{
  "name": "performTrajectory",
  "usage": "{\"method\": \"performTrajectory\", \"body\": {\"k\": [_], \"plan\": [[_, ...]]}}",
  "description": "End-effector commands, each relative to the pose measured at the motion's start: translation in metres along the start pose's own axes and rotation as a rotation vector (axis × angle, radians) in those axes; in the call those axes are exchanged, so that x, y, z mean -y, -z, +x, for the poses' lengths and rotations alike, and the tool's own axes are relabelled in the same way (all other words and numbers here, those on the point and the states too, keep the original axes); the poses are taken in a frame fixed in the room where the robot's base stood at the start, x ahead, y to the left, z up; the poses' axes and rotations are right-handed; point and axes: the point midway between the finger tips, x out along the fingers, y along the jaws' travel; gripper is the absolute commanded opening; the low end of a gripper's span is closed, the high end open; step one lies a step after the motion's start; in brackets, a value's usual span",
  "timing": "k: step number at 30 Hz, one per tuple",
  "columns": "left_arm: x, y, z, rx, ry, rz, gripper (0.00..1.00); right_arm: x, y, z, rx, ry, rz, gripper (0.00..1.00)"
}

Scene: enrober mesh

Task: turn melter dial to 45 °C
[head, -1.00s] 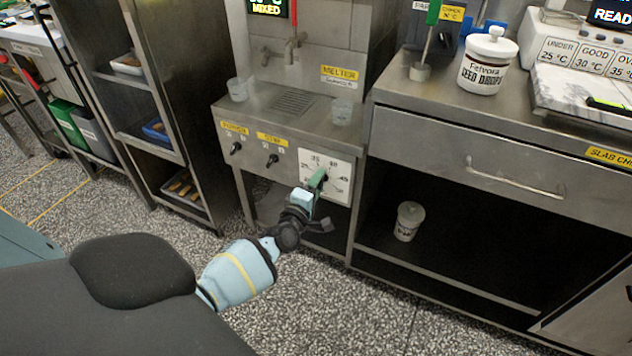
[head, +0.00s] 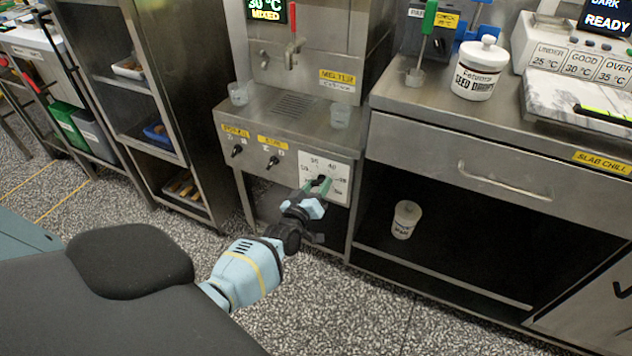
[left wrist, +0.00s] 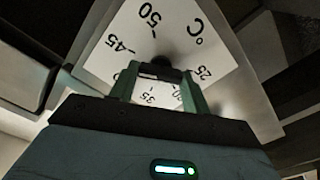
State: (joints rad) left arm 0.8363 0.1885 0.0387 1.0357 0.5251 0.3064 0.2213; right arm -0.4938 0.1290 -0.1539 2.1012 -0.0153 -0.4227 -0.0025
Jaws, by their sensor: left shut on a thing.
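The melter (head: 305,70) stands in the middle of the head view with a yellow MELTER label. Its white dial plate (head: 341,172) is at the lower right of its front and carries temperature numbers; a dark knob sits at its centre. My left gripper (head: 318,187) is at the dial, its green fingers shut on the knob. In the left wrist view the dial plate (left wrist: 110,45) shows 50, 45, 35, 25 and °C, and the knob (left wrist: 160,68) is between the fingers. The knob's pointer is hidden, so its setting cannot be read. My right gripper is not in view.
Two dark switches (head: 237,151) are left of the dial. Clear cups (head: 341,113) stand on the melter's ledge. A drawer counter (head: 450,160) with a white seed jar (head: 477,70) is at right. A small tub (head: 405,219) stands on its lower shelf.

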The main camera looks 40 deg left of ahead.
Motion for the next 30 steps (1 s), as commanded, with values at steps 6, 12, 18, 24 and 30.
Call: {"method": "performTrajectory", "body": {"k": [6, 12, 18, 24, 30], "plan": [[-0.0006, -0.0012, -0.0004, 0.003, 0.001, 0.147, 0.24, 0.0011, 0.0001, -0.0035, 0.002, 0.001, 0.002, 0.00], [-0.0008, -0.0013, -0.0004, 0.003, 0.000, 0.236, 0.24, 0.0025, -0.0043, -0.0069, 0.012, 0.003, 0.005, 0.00], [-0.0007, -0.0012, -0.0003, 0.003, 0.000, 0.280, 0.24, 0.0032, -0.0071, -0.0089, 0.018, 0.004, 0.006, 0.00], [-0.0006, -0.0012, -0.0003, 0.002, 0.000, 0.289, 0.24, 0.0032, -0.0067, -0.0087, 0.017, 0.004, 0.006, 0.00], [-0.0006, -0.0012, -0.0003, 0.002, 0.000, 0.288, 0.24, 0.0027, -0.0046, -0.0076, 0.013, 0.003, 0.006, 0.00]]}}
